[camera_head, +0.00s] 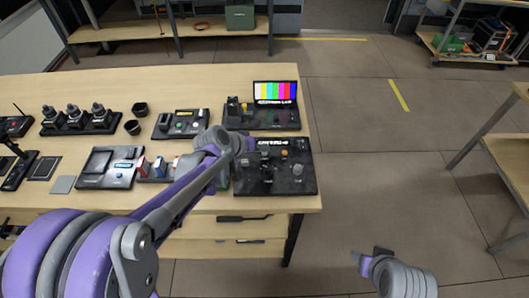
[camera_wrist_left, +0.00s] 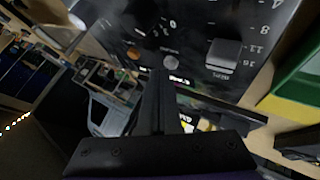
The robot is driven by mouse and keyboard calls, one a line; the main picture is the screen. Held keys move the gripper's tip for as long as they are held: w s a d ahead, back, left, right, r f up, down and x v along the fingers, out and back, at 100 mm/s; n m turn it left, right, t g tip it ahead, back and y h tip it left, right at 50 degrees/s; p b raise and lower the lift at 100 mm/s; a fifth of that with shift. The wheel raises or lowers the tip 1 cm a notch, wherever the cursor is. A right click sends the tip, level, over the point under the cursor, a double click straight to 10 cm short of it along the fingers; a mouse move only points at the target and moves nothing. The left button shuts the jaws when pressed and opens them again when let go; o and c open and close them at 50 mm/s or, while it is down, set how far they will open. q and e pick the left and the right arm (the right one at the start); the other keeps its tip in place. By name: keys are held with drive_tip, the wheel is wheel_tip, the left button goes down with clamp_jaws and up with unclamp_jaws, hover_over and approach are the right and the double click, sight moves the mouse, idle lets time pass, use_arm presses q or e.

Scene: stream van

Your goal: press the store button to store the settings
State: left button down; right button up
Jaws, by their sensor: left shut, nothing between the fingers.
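A black control panel (camera_head: 300,183) lies at the right end of the wooden table, under my left arm's end. It carries an orange button (camera_head: 286,153) and several dark knobs. I cannot read which one is the store button. My left gripper (camera_wrist_left: 160,80) is shut and empty, its tips close to the grey button; contact cannot be told. My right gripper (camera_head: 375,257) is low at the right, away from the table.
Behind the panel stands a unit with a colour-bar screen (camera_head: 276,92). A green and yellow object (camera_wrist_left: 296,85) shows beside the panel. The floor at right is open.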

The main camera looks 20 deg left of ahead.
use_arm(q)
drive_tip(key=shift+f+b, duration=0.3)
drive_tip(key=shift+f, duration=0.15)
use_arm(e)
drive_tip(key=shift+s+f, duration=0.1)
drive_tip(key=shift+f, duration=0.3)
use_arm(q)
drive_tip(key=shift+r, duration=0.1)
use_arm(e)
drive_tip(key=shift+r, duration=0.1)
use_arm(q)
drive_tip(key=shift+r+p, duration=0.5)
drive_tip(key=shift+r, duration=0.25)
use_arm(e)
drive_tip(key=shift+w+r, duration=0.25)
drive_tip(key=shift+r, duration=0.3)
use_arm(q)
drive_tip(key=shift+r+p, duration=0.3)
drive_tip(key=shift+r, duration=0.2)
wheel_tip(320, 180, up, 4)
drive_tip(key=shift+w+r+p, duration=0.1)
drive_tip(key=shift+p, duration=0.95)
use_arm(e)
drive_tip(key=r, duration=0.1)
drive_tip(key=w+r, duration=0.1)
drive_tip(key=r, duration=0.2)
drive_tip(key=shift+w, duration=0.35)
drive_tip(key=shift+s, duration=0.1)
